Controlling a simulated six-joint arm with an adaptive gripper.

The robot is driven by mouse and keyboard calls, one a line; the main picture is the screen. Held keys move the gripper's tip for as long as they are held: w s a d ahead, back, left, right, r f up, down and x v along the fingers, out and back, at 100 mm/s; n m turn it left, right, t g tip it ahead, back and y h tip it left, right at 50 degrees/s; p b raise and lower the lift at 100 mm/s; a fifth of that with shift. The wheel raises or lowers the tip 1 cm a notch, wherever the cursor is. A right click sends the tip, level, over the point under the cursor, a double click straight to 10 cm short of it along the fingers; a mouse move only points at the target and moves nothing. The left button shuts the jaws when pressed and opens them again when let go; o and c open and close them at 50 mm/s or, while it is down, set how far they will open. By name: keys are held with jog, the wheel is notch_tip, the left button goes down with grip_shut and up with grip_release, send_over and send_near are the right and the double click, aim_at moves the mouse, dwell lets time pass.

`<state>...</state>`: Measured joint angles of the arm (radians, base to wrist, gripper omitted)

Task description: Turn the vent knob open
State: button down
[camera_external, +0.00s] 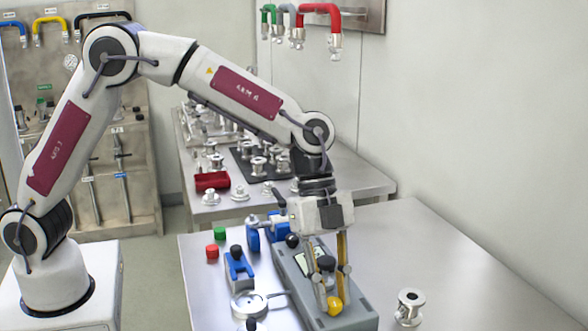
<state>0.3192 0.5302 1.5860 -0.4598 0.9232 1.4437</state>
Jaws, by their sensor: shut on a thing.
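A grey box-shaped device (352,321) lies on the near steel table, with a small display panel and black knobs on top. A yellow knob (334,306) sits at its near end; no label on it can be read, so I cannot tell for sure that it is the vent knob. My gripper (333,298) points down over this end, its two brass-coloured fingers shut on the yellow knob. The fingers partly hide the device's top and a black knob (326,263). The knob's turned angle cannot be made out.
A metal flanged fitting (409,306) stands to the right. The table's right side is clear.

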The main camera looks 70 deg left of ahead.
jog(key=c, duration=1.8)
grip_release()
jog(key=shift+n, duration=0.5)
jog(key=shift+s+d+n+t+y, duration=0.15)
jog(key=shift+n+t, duration=0.3)
jog(key=shift+n, duration=0.65)
jog(key=shift+s+a+n+t+y, duration=0.1)
jog(key=shift+n+t+y, duration=0.25)
jog(key=shift+n, duration=0.75)
jog(key=shift+n+t, duration=0.3)
jog(key=v, duration=0.8)
jog(key=shift+s+a+r+n+y, duration=0.15)
jog(key=shift+s+a+n+y, duration=0.4)
jog(key=shift+s+a+n, duration=1.65)
jog(key=shift+s+a+r+n+y, duration=0.1)
jog(key=shift+s+a+n+y, duration=0.4)
jog(key=shift+s+a, duration=3.4)
jog(key=shift+s+a+r+n+y, duration=0.15)
jog(key=shift+s+a+n+y, duration=0.4)
jog(key=shift+s+a+n, duration=2.3)
